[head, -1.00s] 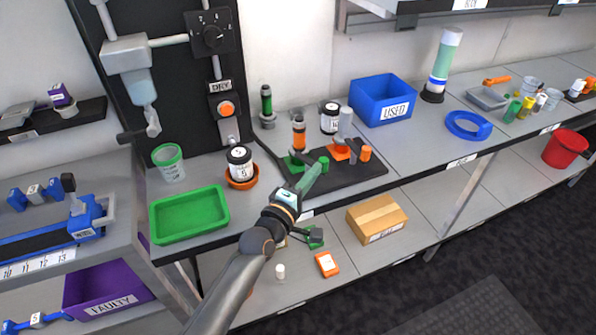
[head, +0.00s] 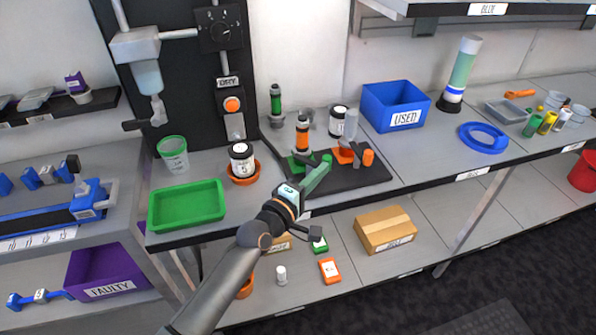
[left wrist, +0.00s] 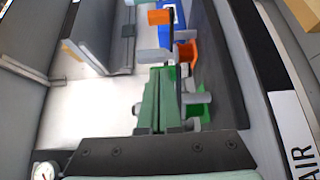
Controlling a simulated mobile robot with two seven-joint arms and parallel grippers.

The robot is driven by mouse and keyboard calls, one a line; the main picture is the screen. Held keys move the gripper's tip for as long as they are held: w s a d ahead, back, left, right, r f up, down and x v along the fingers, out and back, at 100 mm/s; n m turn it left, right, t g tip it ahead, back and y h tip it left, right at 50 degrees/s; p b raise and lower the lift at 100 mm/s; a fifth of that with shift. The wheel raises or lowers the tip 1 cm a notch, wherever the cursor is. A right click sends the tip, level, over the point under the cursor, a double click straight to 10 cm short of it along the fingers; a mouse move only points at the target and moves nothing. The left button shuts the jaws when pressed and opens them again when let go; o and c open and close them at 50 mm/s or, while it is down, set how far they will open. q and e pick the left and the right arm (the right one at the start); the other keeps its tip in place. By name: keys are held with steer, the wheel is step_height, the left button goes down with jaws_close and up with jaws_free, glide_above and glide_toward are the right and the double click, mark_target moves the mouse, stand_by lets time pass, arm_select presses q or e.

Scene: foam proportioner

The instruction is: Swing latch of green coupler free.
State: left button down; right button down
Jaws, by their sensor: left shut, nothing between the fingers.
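The green coupler (head: 296,163) sits on a dark board (head: 350,181), with its green base partly hidden by my left gripper (head: 322,166). That gripper has green fingers, is shut and empty, and is at the coupler's front right. In the left wrist view the shut fingers (left wrist: 160,85) point up the picture. Green coupler parts (left wrist: 200,104) and a grey piece (left wrist: 189,98) lie just right of them. I cannot tell whether the fingers touch the coupler, or which grey piece is the latch. My right gripper is not in view.
An orange coupler (head: 344,155) stands right of the green one. An orange and black cylinder (head: 302,133) stands behind it. A green tray (head: 187,206) and a labelled jar (head: 241,159) are to the left. A blue bin (head: 396,105) is at the back right.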

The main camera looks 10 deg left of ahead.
arm_select(q)
steer(key=shift+w+d, duration=0.1)
steer(key=shift+d, duration=0.05)
steer(key=shift+w+d, duration=0.4)
steer(key=shift+d, duration=0.2)
steer(key=shift+w+d, duration=0.55)
steer(key=shift+w, duration=0.05)
stand_by(0.9)
steer(key=v, duration=1.2)
steer(key=shift+s+a+p, duration=0.25)
steer(key=shift+p, duration=0.1)
steer(key=shift+f, duration=0.1)
